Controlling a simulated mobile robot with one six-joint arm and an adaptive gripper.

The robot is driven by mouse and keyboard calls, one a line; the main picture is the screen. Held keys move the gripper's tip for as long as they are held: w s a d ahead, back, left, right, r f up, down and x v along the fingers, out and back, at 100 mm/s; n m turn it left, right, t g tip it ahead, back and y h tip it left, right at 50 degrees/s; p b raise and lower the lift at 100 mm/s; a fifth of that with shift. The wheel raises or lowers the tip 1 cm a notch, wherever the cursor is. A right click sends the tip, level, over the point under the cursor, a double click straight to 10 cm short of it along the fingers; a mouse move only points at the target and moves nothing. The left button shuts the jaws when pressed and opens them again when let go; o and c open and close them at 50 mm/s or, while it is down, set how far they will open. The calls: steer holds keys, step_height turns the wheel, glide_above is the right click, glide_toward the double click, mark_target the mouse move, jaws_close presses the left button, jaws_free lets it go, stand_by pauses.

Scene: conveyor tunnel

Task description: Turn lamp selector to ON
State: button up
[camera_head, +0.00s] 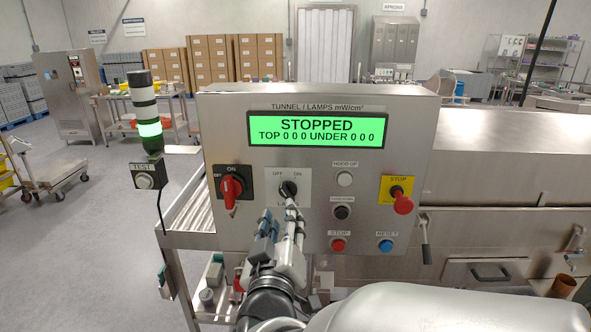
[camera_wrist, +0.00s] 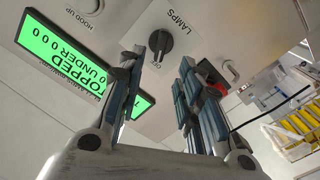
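The lamp selector (camera_head: 288,189) is a black rotary knob on a light plate marked OFF at upper left and ON at upper right. In the wrist view the lamp selector (camera_wrist: 160,43) shows upside down beside the word LAMPS, with its grip bar slanted. I cannot tell for sure which mark it points to. My gripper (camera_head: 279,212) is just below and in front of the knob, partly covering the LAMPS label. In the wrist view my gripper (camera_wrist: 163,62) is open, with blue-grey padded fingers apart and nothing between them. The knob lies beyond the gap, apparently untouched.
A red rotary switch (camera_head: 231,188) sits left of the selector. A hood-up button (camera_head: 344,179), a dark button (camera_head: 342,212) and a red stop knob (camera_head: 402,203) lie to the right. A green display (camera_head: 317,129) above reads STOPPED. A test box (camera_head: 146,180) hangs at left.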

mark_target(285, 196)
steer(key=w, duration=0.8)
steer(key=shift+w+d+b, duration=0.15)
steer(key=shift+w+b, duration=0.15)
steer(key=shift+c, duration=0.5)
jaws_close()
